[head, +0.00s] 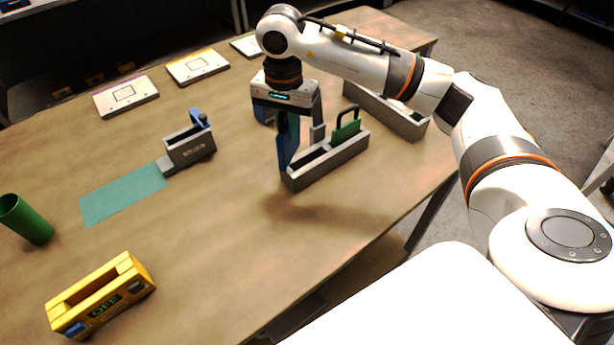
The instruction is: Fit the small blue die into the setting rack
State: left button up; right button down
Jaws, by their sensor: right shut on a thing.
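My right gripper (303,130) points down over the middle of the table and is shut on a flat blue die (283,154). The die hangs upright at the left end of a long grey slotted rack (330,168). Its lower edge is close to the rack's end; I cannot tell whether it touches or has entered a slot. A green die (347,130) stands upright in the right part of this rack. Another blue piece (263,112) shows partly behind my gripper. My left gripper is out of view.
A second grey rack (408,124) stands behind at right. A grey block with a blue lever (188,147) adjoins a teal strip (122,194). A yellow box (127,272), a green cup (27,220) and white plates (126,96) lie around. The front middle table is clear.

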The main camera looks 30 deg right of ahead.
jog(key=w+d+f+m+b, duration=0.1)
jog(key=w+d+m+b, duration=0.15)
jog(key=d+m, duration=0.35)
jog(key=shift+m, duration=0.3)
notch_tip(320, 180, down, 10)
jog(key=p, duration=0.3)
jog(key=shift+d, duration=0.15)
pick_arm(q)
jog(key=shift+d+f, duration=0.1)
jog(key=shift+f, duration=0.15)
